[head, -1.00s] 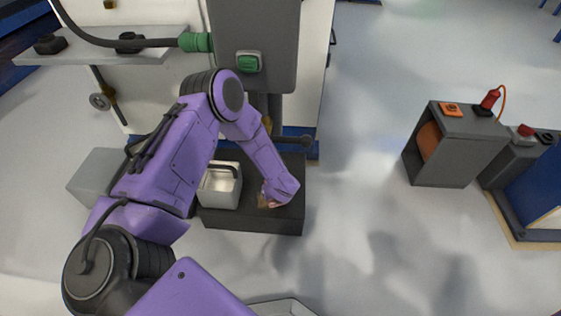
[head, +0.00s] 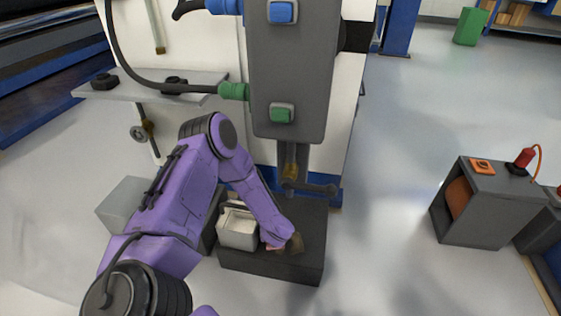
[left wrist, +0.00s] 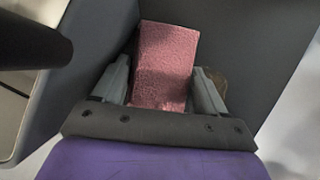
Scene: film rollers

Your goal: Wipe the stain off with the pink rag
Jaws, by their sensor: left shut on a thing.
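The pink rag (left wrist: 165,62) is between the two fingers of my left gripper (left wrist: 163,88) in the left wrist view, and the gripper is shut on it. In the head view my left gripper (head: 275,246) is low over the top of a dark block (head: 308,222), and only a sliver of the rag shows beside it. A brown stain (head: 294,243) shows on the block just right of the gripper. Part of the stain (left wrist: 217,80) also shows beside the right finger in the wrist view. Whether the rag touches the surface is unclear. My right gripper is not in view.
A light open-topped container (head: 238,230) with a handle stands left of the gripper on the block. A grey machine head (head: 292,75) with a spindle and crossbar (head: 310,187) stands behind. A grey cabinet (head: 480,205) is at right, with open floor between.

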